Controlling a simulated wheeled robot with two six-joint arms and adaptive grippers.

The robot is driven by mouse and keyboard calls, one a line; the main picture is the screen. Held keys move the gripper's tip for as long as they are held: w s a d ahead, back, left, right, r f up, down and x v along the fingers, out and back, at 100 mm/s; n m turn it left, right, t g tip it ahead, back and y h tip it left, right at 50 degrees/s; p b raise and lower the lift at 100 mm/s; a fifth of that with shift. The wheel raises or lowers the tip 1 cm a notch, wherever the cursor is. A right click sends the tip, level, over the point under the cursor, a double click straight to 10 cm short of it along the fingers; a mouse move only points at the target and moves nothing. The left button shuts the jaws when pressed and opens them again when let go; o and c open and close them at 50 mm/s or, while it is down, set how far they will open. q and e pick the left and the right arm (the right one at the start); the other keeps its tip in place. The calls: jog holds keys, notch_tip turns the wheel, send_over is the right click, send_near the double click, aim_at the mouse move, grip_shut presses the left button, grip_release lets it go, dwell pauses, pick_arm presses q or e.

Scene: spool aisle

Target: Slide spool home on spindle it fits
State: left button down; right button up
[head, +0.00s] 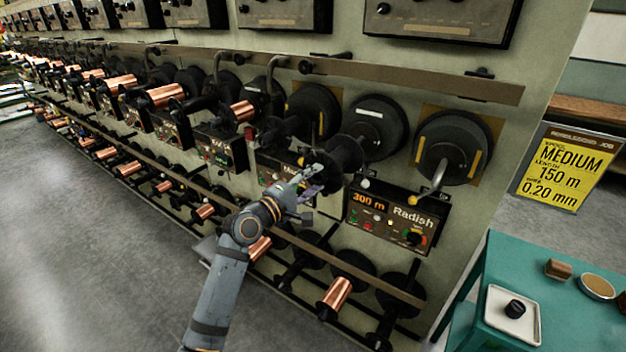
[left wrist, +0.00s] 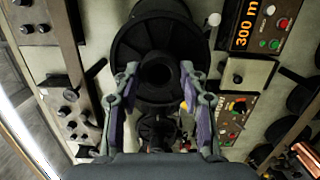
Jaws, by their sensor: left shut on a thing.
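My left gripper (head: 312,182) is shut on an empty black spool (head: 345,155), in front of a round black disc with a white label (head: 376,118) on the machine wall. In the left wrist view the two purple-padded fingers (left wrist: 158,98) sit on either side of the spool, with its dark round end (left wrist: 156,73) between them. A wide black flange (left wrist: 130,45) shows behind it. I cannot tell whether the spool is around a spindle, as the spindle itself is hidden. My right gripper is not in view.
A black disc with a crank-like arm (head: 453,150) is at right. A brown rail (head: 430,80) runs above, copper spools (head: 335,298) below. A yellow sign (head: 560,170) reads MEDIUM, 150 m, 0.20 mm. A teal table (head: 570,320) stands lower right.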

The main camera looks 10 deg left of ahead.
pick_arm(q)
jog(key=shift+w+a+b+x, duration=0.15)
jog(key=shift+b+x, duration=0.1)
jog(key=shift+x, duration=1)
jog(key=shift+a+b+x, duration=0.15)
jog(key=shift+b+x, duration=0.05)
jog(key=shift+x, duration=1)
jog(key=shift+w+a+b+x, duration=0.15)
jog(key=shift+b+x, duration=0.1)
jog(key=shift+x, duration=1)
jog(key=shift+b+x, duration=0.9)
jog(key=shift+x, duration=1.3)
jog(key=c, duration=0.7)
grip_release()
jog(key=shift+w+a, duration=0.15)
jog(key=shift+a, duration=0.05)
jog(key=shift+o, duration=0.2)
jog(key=shift+a, duration=0.1)
